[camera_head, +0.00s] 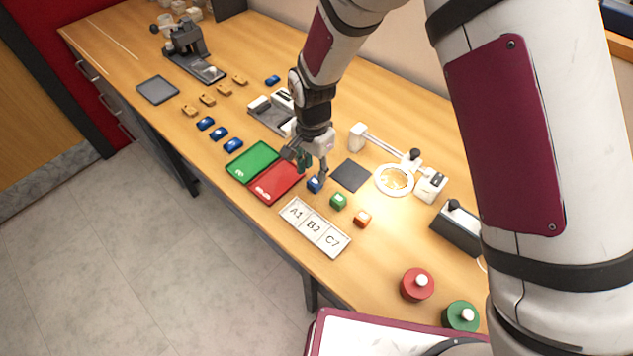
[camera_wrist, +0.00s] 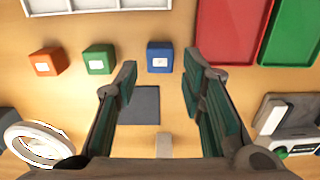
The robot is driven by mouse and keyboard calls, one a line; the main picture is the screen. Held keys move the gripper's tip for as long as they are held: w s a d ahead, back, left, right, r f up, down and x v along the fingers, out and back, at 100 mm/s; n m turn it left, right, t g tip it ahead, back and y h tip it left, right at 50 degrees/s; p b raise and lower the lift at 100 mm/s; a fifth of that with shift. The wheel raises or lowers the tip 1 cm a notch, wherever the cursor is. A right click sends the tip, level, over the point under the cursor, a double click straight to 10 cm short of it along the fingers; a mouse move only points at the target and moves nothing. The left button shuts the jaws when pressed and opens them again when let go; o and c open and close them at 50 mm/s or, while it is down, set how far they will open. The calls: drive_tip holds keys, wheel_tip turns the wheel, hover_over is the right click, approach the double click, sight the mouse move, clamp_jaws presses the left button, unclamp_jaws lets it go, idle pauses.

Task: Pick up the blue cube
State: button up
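The blue cube (camera_head: 314,184) sits on the wooden table, right of the red tray and left of the green cube. In the wrist view the blue cube (camera_wrist: 160,57) has a small pale label and lies between and just beyond the fingertips. My gripper (camera_head: 312,166) is over the table at the blue cube, partly overlapping it in the head view. In the wrist view my gripper (camera_wrist: 161,72) is open, with a wide gap and nothing held. Its height above the table is hard to tell.
A green cube (camera_head: 338,201) and an orange cube (camera_head: 362,218) stand close by. The red tray (camera_head: 262,193) and green tray (camera_head: 243,170) lie left. A dark square pad (camera_head: 350,175), a ring magnifier (camera_head: 394,180) and a white label plate (camera_head: 299,222) surround the spot.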

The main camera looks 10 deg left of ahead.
sight(312, 183)
drive_tip(key=shift+s+a+f+b, duration=0.1)
drive_tip(key=shift+f+b, duration=0.45)
drive_tip(key=shift+f, duration=0.9)
drive_tip(key=shift+s+f+b, duration=0.1)
drive_tip(key=shift+f+b, duration=0.45)
drive_tip(key=shift+f, duration=0.9)
drive_tip(key=c, duration=0.6)
